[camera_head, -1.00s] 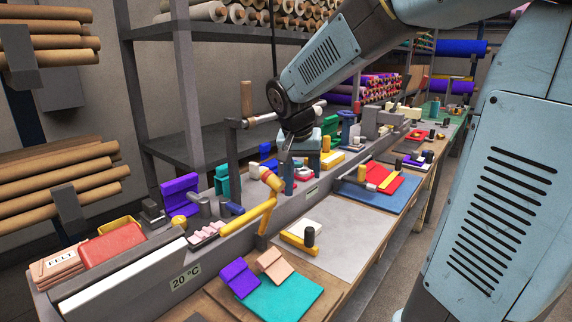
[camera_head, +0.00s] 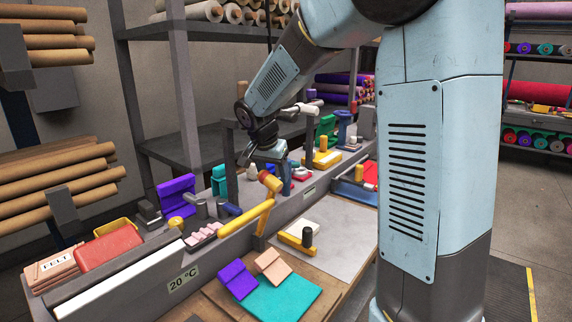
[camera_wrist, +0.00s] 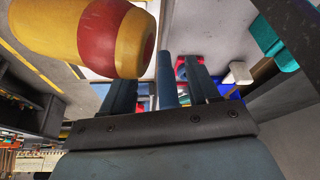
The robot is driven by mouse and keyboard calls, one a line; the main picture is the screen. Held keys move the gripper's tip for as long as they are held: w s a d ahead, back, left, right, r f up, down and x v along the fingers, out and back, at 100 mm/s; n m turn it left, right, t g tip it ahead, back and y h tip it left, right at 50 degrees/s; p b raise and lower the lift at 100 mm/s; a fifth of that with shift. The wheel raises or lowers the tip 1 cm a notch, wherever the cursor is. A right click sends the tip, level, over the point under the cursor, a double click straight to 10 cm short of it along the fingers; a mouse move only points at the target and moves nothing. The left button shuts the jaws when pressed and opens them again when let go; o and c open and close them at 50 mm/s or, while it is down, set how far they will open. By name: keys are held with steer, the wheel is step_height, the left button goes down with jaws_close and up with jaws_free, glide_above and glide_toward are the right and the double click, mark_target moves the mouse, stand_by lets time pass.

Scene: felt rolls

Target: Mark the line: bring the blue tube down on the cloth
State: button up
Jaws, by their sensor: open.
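My gripper (camera_head: 270,165) is over the grey bench ledge, beyond the yellow tool with an orange and red head (camera_head: 268,181). In the wrist view its two fingers (camera_wrist: 160,95) are apart. A blue tube (camera_wrist: 168,72) shows between them in that view, apart from both sides; I cannot tell its depth. A blue upright piece (camera_head: 287,184) appears below the palm in the head view, partly hidden; I cannot tell whether it is the tube. A pale grey cloth sheet (camera_head: 345,232) lies on the bench in front. A teal cloth (camera_head: 285,298) lies nearer.
The yellow tool's head (camera_wrist: 100,38) looms close in the wrist view. A yellow piece with a dark knob (camera_head: 300,240) lies on the grey sheet. Purple (camera_head: 177,195) and teal (camera_head: 219,180) pieces stand left of the gripper. The sheet's right part is bare.

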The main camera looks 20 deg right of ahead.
steer(key=w+d, duration=0.5)
steer(key=w, duration=0.2)
steer(key=shift+w+d, duration=0.1)
steer(key=shift+d, duration=0.3)
steer(key=shift+w+f, duration=0.1)
steer(key=shift+f, duration=0.45)
steer(key=shift+c, duration=0.2)
jaws_close()
steer(key=shift+a, duration=0.1)
